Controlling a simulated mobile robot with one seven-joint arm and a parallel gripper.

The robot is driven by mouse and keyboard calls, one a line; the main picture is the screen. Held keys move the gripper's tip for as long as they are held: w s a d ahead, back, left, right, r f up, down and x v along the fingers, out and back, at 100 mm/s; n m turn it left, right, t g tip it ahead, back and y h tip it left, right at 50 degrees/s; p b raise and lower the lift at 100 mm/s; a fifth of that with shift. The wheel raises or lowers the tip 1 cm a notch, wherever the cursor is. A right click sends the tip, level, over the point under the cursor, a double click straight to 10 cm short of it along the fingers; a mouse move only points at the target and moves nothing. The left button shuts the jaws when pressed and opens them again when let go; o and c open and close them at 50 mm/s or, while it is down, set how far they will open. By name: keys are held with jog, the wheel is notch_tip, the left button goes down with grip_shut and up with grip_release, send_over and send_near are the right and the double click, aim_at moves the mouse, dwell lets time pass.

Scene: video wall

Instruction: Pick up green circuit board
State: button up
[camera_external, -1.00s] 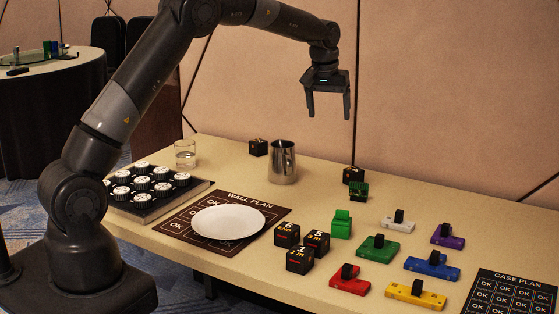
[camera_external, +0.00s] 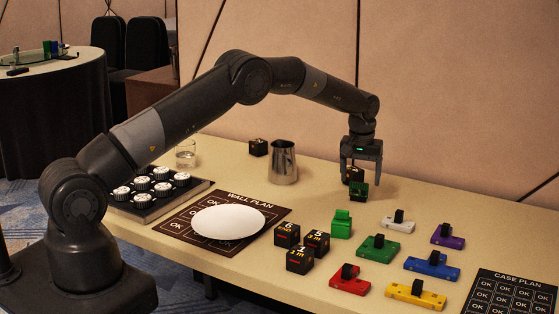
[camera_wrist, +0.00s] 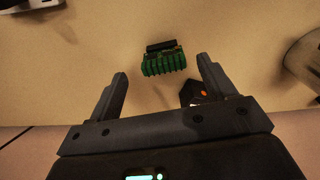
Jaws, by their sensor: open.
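A black cube (camera_external: 354,174) stands close behind the board and shows by the right finger in the wrist view (camera_wrist: 194,93). A metal pitcher (camera_external: 283,163) stands to the left.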

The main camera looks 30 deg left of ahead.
aim_at(359, 183)
jog(key=f, duration=0.3)
jog(key=w+f, duration=0.1)
jog(key=f, duration=0.1)
jog(key=shift+a+f, duration=0.15)
jog(key=shift+a, duration=0.15)
jog(key=c, duration=1.1)
